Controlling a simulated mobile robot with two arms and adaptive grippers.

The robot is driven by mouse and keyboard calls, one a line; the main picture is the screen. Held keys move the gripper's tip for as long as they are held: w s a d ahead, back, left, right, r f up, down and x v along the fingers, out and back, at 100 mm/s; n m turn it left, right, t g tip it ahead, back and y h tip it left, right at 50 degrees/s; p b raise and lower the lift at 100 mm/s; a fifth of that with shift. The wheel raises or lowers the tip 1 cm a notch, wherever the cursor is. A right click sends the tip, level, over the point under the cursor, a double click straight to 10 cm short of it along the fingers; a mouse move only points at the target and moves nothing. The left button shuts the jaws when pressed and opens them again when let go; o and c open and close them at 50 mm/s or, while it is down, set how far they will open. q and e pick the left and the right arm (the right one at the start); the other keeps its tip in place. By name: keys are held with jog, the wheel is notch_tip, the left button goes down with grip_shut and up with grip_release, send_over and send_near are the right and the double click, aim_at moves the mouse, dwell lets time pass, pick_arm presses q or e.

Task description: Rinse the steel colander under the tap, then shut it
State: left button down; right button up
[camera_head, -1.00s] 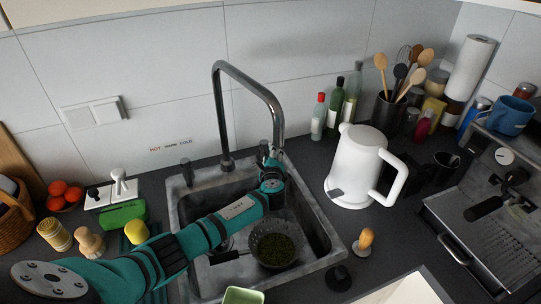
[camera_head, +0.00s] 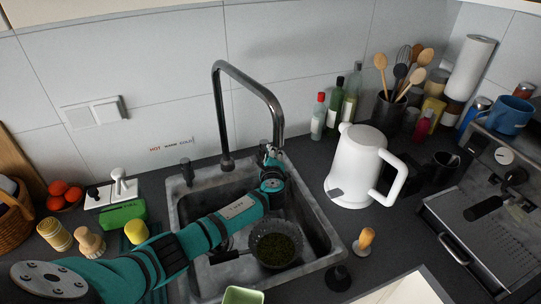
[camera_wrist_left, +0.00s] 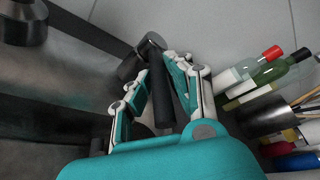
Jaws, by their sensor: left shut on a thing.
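The steel colander (camera_head: 257,259) sits in the sink, with green leafy bits in it. My left gripper (camera_head: 272,160) is at the back right of the sink. In the left wrist view its fingers (camera_wrist_left: 160,75) are closed on a dark tap handle (camera_wrist_left: 188,92). A second handle (camera_head: 186,172) stands at the sink's back left. My left forearm covers part of the sink. My right gripper is not in view.
A white kettle (camera_head: 354,165) stands close to the right of the sink (camera_head: 325,225). Bottles (camera_head: 335,110) stand behind it. A green sponge box (camera_head: 123,214) and brushes (camera_head: 90,242) are on the left. A small green dish (camera_head: 243,296) is at the front edge.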

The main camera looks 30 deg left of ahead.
pick_arm(q)
jog(key=shift+w+d+f+n+g+y+b, duration=0.2)
jog(key=shift+w+n+g+y+b, duration=0.15)
jog(key=shift+y+b, duration=0.35)
jog(key=n+g+y+b, duration=0.1)
jog(key=b, duration=0.2)
jog(key=w+n+g+y+b, duration=0.1)
jog(key=n+g+y+b, duration=0.1)
jog(key=b, duration=0.1)
jog(key=w+d+n+g+y+b, duration=0.1)
jog(key=n+g+b, duration=0.1)
jog(key=b, duration=0.1)
jog(key=shift+w+f, duration=0.1)
jog(key=shift+w+d+n+g+y+b, duration=0.15)
jog(key=shift+n+g+y+b, duration=0.3)
jog(key=shift+b, duration=0.45)
jog(key=shift+r, duration=0.25)
jog(key=c, duration=1.2)
grip_release()
jog(key=shift+c, duration=0.2)
